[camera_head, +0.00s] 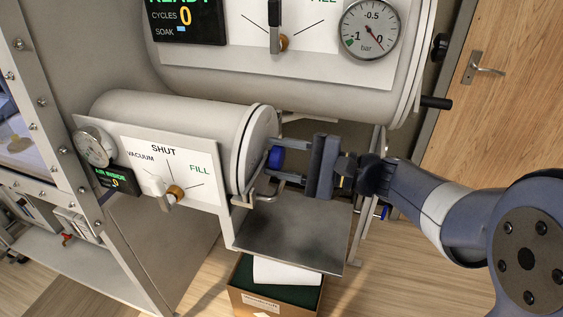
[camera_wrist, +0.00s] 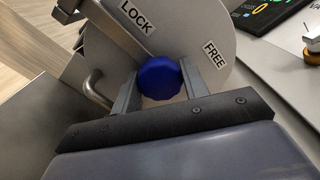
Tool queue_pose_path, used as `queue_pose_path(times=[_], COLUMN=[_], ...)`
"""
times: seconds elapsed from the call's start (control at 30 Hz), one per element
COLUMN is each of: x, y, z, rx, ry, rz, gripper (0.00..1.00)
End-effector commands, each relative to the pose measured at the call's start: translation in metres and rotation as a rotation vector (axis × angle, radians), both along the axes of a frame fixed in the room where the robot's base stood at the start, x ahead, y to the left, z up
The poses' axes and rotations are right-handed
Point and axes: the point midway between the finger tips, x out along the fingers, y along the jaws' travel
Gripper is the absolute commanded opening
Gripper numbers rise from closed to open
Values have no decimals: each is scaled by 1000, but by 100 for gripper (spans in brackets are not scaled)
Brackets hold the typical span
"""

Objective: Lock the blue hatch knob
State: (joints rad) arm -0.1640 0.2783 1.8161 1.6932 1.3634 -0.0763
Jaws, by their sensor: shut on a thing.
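The blue hatch knob (camera_head: 276,157) sits at the front of the small cylinder's round hatch. In the wrist view the blue knob (camera_wrist: 159,78) lies between my two fingers, on a pale hatch plate (camera_wrist: 185,30) marked LOCK at upper left and FREE at right. My gripper (camera_head: 283,160) reaches in from the right, its fingers on either side of the knob; it also shows in the wrist view (camera_wrist: 158,88). It is shut on the knob. No pointer on the knob can be made out, so its setting cannot be told.
A metal shelf (camera_head: 292,232) juts out below the hatch, above an open cardboard box (camera_head: 275,297). A bent metal handle (camera_wrist: 97,88) is left of the knob. A larger cylinder (camera_head: 290,75) hangs above. A wooden door (camera_head: 510,110) is at the right.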

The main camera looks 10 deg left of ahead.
Motion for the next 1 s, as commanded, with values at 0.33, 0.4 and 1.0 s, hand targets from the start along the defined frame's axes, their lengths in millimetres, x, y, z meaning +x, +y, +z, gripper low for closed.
queue_pose_path(times=[0.33,0.4,1.0], x=[0,0,0], y=[0,0,-10], z=[-1,0,0], rx=[-3,-2,-1], ry=[-6,-6,-5], rz=[1,1,-3], gripper=[1,47,64])
